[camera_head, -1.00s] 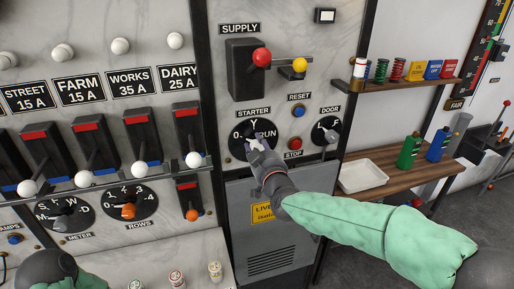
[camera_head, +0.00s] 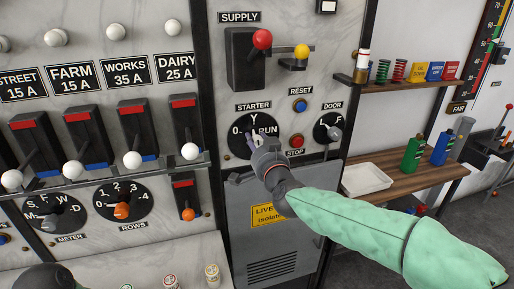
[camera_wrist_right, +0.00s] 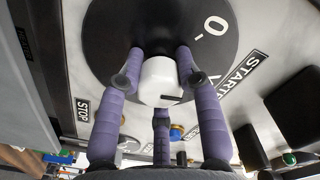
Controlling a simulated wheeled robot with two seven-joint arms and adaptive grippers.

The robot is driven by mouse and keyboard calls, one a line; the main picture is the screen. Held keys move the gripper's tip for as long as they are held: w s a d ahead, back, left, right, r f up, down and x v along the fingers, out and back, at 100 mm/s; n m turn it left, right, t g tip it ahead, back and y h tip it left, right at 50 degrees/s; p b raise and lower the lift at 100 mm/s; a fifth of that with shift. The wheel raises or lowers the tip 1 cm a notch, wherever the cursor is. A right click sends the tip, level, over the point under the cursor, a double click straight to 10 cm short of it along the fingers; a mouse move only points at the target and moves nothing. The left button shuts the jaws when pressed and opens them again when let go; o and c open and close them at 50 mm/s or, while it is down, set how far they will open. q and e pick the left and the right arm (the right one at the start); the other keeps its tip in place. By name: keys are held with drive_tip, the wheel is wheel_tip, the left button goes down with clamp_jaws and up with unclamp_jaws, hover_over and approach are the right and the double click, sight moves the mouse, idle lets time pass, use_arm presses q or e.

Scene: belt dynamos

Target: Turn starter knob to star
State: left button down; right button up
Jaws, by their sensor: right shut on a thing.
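The starter dial (camera_head: 237,145) is a black disc marked 0, Y and RUN on the marble panel, under the STARTER label. My right gripper (camera_head: 254,140) reaches it from the lower right and covers its lower part. In the right wrist view, the purple fingers (camera_wrist_right: 158,75) are shut on the white starter knob (camera_wrist_right: 160,80), one on each side and one below. A dark mark shows at the knob's lower right; 0 and Y on the dial (camera_wrist_right: 120,25) lie to its right. I cannot tell exactly where the knob points. My left gripper's fingers are not visible.
A blue reset button (camera_head: 300,106), red stop button (camera_head: 297,141) and door dial (camera_head: 322,131) sit right of the starter. The red-knobbed supply lever (camera_head: 262,40) is above. A shelf (camera_head: 410,85) and a bench with a white tray (camera_head: 366,180) stand right.

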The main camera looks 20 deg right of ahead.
drive_tip(key=shift+d+r+m+b, duration=0.15)
drive_tip(key=shift+m+b, duration=0.15)
drive_tip(key=shift+m, duration=0.4)
drive_tip(key=shift+r, duration=0.1)
drive_tip(key=o, duration=1.2)
drive_tip(key=s, duration=1.2)
drive_tip(key=shift+d+f, duration=0.15)
drive_tip(key=shift+f, duration=0.05)
